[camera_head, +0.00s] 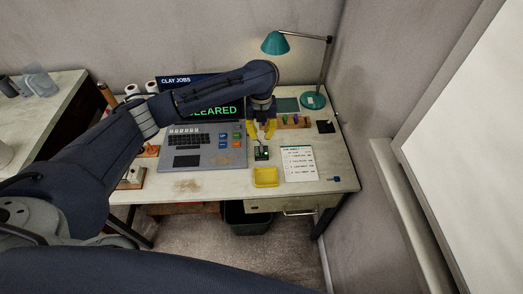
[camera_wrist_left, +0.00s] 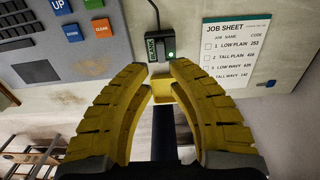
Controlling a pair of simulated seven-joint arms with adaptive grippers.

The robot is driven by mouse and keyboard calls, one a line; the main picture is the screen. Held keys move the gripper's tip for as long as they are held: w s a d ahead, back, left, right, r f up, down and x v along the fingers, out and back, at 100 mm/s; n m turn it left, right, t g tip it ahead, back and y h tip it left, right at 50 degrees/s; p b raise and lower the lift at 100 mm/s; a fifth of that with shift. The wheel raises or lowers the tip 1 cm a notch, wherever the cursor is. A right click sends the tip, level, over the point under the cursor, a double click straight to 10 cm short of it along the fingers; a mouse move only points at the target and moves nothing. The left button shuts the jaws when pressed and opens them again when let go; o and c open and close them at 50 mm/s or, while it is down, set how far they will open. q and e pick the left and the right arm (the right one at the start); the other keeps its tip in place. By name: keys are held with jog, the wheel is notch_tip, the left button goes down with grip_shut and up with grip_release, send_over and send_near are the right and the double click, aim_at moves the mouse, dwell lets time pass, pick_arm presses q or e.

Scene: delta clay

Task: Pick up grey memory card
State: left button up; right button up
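My left gripper (camera_head: 263,134) reaches over the desk from the left, above a small black reader (camera_head: 261,153). In the left wrist view, the yellow fingers of the left gripper (camera_wrist_left: 160,66) are apart with nothing seen between the tips. The black reader (camera_wrist_left: 169,40) lies just beyond them, with a green light and a green part marked BLANK. I cannot make out a grey memory card for sure. A wooden rack (camera_head: 296,126) with several small coloured pieces stands right of the gripper; the pieces are too small to identify. My right gripper is not in view.
A yellow tray (camera_head: 266,183) sits at the desk's front edge, beside a white job sheet (camera_head: 299,163). A grey keypad console (camera_head: 203,150) is left of the reader. A teal lamp (camera_head: 276,43) stands behind. A small blue item (camera_head: 335,179) lies at front right.

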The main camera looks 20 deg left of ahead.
aim_at(261, 147)
pick_arm(q)
jog(key=shift+w+f, duration=0.1)
jog(key=shift+f, duration=4.45)
jog(key=shift+o, duration=0.3)
grip_shut()
